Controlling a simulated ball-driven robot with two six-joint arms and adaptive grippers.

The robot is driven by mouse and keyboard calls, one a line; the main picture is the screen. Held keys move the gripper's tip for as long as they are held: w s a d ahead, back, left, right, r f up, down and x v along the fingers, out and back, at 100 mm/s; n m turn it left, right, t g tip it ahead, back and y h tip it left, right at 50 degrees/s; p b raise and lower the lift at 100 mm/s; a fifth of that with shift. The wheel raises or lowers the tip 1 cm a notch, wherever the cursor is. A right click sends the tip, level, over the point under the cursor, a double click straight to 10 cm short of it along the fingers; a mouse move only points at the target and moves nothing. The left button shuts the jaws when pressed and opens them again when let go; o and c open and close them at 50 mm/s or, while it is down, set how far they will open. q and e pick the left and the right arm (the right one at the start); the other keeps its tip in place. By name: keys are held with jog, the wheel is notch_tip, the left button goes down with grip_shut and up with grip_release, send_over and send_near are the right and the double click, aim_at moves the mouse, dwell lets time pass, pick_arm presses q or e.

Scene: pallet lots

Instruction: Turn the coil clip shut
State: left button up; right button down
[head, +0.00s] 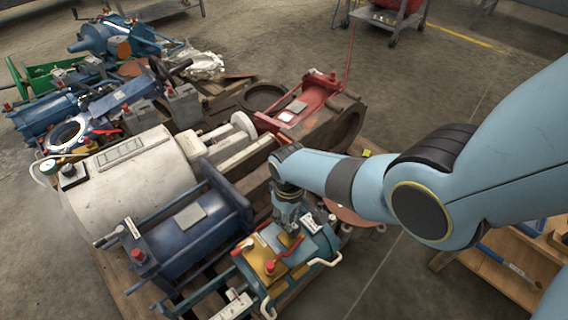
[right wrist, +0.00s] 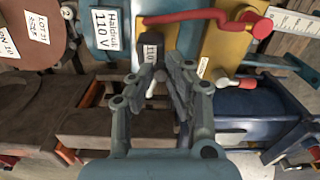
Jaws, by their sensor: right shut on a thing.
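My right gripper (head: 287,222) reaches down onto the teal valve unit (head: 318,247) at the front of the pallet. In the right wrist view the two fingers of the gripper (right wrist: 164,72) are close together, shut on a small part beside a dark block marked 110 (right wrist: 153,48), which looks like the coil. The fingers hide most of that part, so I cannot tell how far the clip is turned. A short pale pin (right wrist: 153,82) shows between the fingers. My left gripper is not in view.
A brass-coloured plate (head: 263,262) with red handles sits close to the gripper. A dark blue cylinder unit (head: 190,238), a large white cylinder (head: 130,180) and a red unit (head: 305,100) crowd the pallet. A wooden shelf (head: 500,278) stands at the right. The floor between is clear.

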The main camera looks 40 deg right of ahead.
jog(key=shift+d+n, duration=0.3)
jog(key=shift+n, duration=0.4)
jog(key=shift+d+n, duration=0.25)
jog(key=shift+n, duration=0.45)
jog(key=c, duration=1.3)
grip_release()
notch_tip(320, 180, up, 12)
